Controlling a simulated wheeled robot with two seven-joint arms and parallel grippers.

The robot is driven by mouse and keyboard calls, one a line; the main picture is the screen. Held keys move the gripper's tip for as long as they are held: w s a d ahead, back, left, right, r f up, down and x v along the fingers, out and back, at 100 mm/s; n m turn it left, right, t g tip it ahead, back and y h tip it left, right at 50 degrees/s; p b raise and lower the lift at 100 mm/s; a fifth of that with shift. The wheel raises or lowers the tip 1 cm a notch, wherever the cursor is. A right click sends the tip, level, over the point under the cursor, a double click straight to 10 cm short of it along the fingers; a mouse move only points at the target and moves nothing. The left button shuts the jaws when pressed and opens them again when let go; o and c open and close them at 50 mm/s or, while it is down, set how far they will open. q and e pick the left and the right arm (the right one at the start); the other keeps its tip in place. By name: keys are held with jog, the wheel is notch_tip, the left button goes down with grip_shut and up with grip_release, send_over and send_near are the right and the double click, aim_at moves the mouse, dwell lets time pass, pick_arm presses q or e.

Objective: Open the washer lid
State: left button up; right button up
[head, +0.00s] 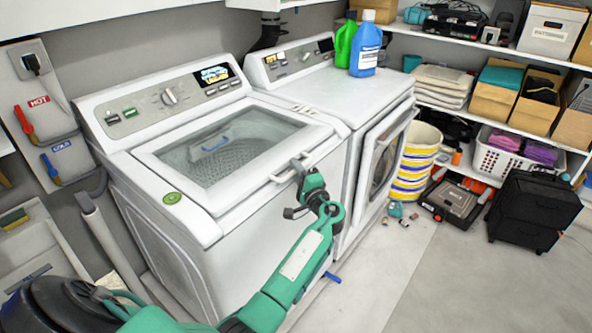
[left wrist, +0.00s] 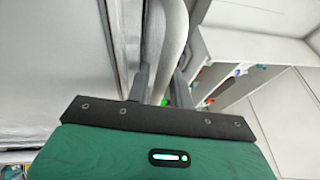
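The top-loading washer (head: 190,240) stands at the left. Its lid (head: 290,138) has a large glass window and lies down over the drum, which shows through the glass. A white bar handle (head: 284,178) sits on the lid's front edge. My left gripper (head: 299,165) is at this handle. In the left wrist view the two fingers (left wrist: 161,85) stand close on either side of the white handle bar (left wrist: 172,40) and appear shut on it; the fingertip contact is partly hidden. My right gripper is not in view.
A dryer (head: 375,165) stands right beside the washer, with a green bottle (head: 345,42) and a blue bottle (head: 366,45) on top. A striped basket (head: 416,160), a black case (head: 535,210) and loaded shelves are at the right. The floor (head: 390,270) in front is mostly clear.

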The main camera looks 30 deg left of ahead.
pick_arm(q)
grip_shut()
jog(key=shift+r, duration=0.1)
